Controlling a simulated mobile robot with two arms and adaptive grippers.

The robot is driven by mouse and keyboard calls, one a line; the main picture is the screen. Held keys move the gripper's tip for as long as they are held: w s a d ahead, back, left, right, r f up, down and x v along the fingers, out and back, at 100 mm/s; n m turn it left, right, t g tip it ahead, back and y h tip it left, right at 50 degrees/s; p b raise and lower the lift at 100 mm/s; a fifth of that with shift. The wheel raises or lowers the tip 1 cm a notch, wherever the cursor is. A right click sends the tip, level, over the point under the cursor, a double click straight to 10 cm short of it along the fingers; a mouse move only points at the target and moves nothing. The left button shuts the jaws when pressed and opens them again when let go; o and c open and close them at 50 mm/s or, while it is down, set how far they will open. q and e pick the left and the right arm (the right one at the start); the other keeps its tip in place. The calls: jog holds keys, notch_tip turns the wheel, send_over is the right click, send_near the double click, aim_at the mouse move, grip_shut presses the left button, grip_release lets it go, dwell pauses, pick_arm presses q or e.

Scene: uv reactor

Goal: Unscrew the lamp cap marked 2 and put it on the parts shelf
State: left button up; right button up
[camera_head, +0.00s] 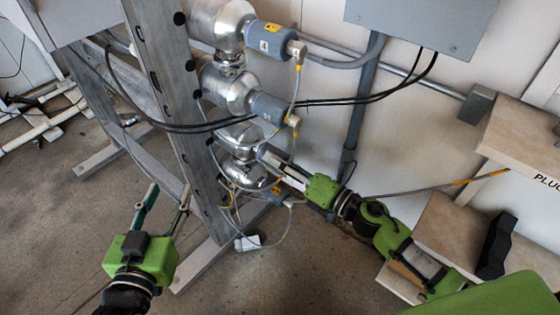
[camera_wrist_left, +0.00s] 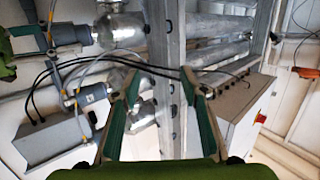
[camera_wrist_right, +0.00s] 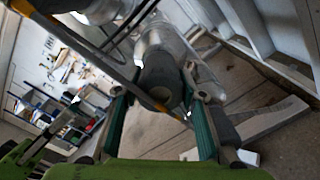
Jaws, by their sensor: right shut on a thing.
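The lamp cap marked 2, whose number is hidden, appears as a dark grey cylinder (camera_wrist_right: 160,72) between my right fingers in the right wrist view. No cable shows on its round end. In the head view my right gripper (camera_head: 277,165) reaches it at the third lamp from the top and is shut on it. The cap looks in line with its silver housing (camera_head: 240,138); whether it is loose cannot be told. My left gripper (camera_head: 168,194) is open and empty, left of the metal post. A beige lower shelf (camera_head: 448,222) at right may be the parts shelf; no label shows.
Caps marked 4 (camera_head: 266,42) and below it (camera_head: 270,107) have cables attached. A lowest cap (camera_head: 280,197) sits under my right gripper. Black cables (camera_head: 350,99) cross above.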

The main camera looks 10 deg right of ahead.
jog(key=shift+n+b, duration=0.35)
jog(key=shift+n, duration=0.45)
jog(key=shift+n+b, duration=0.35)
jog(key=shift+n, duration=0.55)
pick_arm(q)
notch_tip(320, 180, up, 11)
jog(key=d+t+h, duration=0.1)
jog(key=t+h, duration=0.1)
jog(key=t, duration=0.3)
jog(key=shift+s+d, duration=0.15)
jog(key=shift+s, duration=0.1)
pick_arm(e)
jog(key=shift+n, duration=0.7)
pick_arm(q)
jog(key=shift+b, duration=0.35)
pick_arm(e)
jog(key=shift+n, duration=0.3)
jog(key=shift+n+b, duration=0.4)
jog(key=shift+n, duration=0.5)
jog(key=shift+n+b, duration=0.35)
jog(key=shift+n, duration=0.65)
pick_arm(q)
jog(key=s+r+t+h, duration=0.1)
jog(key=s+r+t, duration=0.4)
jog(key=r, duration=0.2)
jog(key=shift+a+r+h, duration=0.2)
jog(key=shift+r+h, duration=0.05)
jog(key=shift+h, duration=0.15)
pick_arm(e)
jog(key=shift+n, duration=0.4)
